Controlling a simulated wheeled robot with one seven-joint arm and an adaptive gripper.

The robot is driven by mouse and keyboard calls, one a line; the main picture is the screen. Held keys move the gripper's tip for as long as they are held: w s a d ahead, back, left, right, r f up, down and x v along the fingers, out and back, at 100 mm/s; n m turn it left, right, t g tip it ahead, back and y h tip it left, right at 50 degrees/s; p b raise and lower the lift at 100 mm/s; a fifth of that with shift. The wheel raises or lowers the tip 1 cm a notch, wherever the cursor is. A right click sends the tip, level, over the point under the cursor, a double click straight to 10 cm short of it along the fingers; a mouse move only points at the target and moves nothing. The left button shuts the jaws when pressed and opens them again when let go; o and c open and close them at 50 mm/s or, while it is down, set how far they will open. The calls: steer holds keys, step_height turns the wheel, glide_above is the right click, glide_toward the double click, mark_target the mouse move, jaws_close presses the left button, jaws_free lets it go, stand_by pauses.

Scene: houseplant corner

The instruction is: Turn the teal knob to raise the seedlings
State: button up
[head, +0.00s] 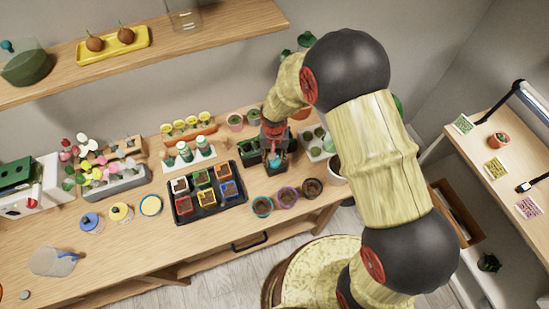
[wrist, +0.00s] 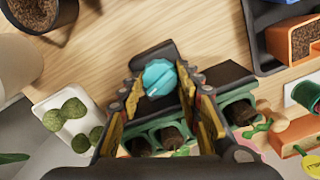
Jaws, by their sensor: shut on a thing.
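The teal knob (wrist: 160,77) sits between the fingertips of my gripper (wrist: 161,86) in the wrist view. It has a raised ridge across its top and is mounted on a dark unit. My gripper is shut on the knob. Beside the knob, a green holder (wrist: 238,97) carries dark plugs with small seedlings (wrist: 172,138), partly hidden by my fingers. In the head view my gripper (head: 274,148) points down at the knob (head: 274,161) on the dark unit (head: 277,168), with the green holder (head: 247,152) to its left.
A black tray (head: 208,215) with several coloured pots stands left of the unit. Small round pots (head: 262,206) line the bench's front edge. A white tray with green clumps (wrist: 70,115) lies close by. The bench's left front (head: 130,250) is fairly clear.

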steer(key=o, duration=0.9)
step_height(320, 180, up, 12)
steer(key=shift+o, duration=0.4)
